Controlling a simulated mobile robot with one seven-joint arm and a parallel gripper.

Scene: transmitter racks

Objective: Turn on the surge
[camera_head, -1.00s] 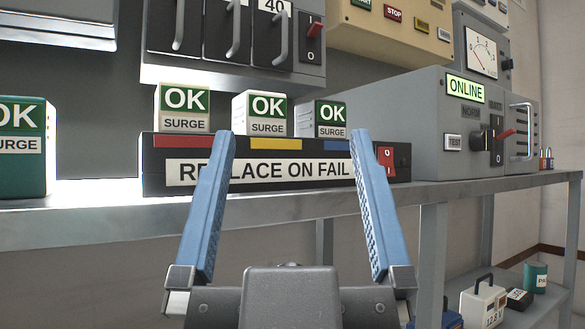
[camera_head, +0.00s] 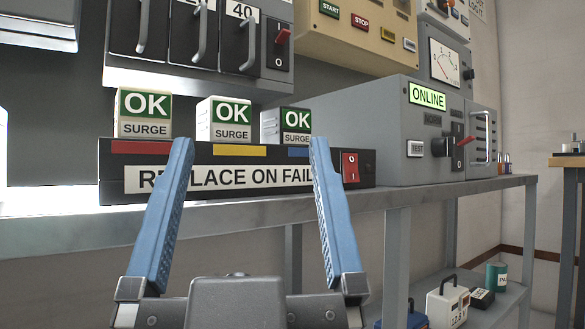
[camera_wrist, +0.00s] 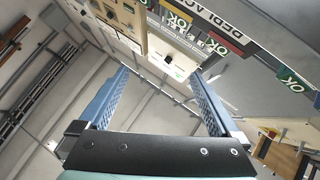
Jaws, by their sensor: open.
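The surge strip is a black box (camera_head: 109,187) labelled "REPLACE ON FAIL", lying on the grey shelf in the head view. Three "OK SURGE" modules, a tan one (camera_head: 145,114), a white one (camera_head: 224,121) and a dark one (camera_head: 287,127), sit on its top above red, yellow and blue marks. A red rocker switch (camera_head: 350,167) marked O and I is at the strip's right end. My gripper (camera_head: 250,145) has two blue fingers spread wide with nothing between them. It is in front of the strip, the right fingertip just left of the switch. The wrist view also shows the open fingers (camera_wrist: 160,75).
A grey cabinet (camera_head: 400,130) with a lit "ONLINE" sign and a red-tipped lever stands right of the strip. Breaker panels (camera_head: 190,79) hang above. The shelf's front edge (camera_head: 455,192) runs below. A lower shelf holds a white case (camera_head: 447,308) and a green can (camera_head: 496,275).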

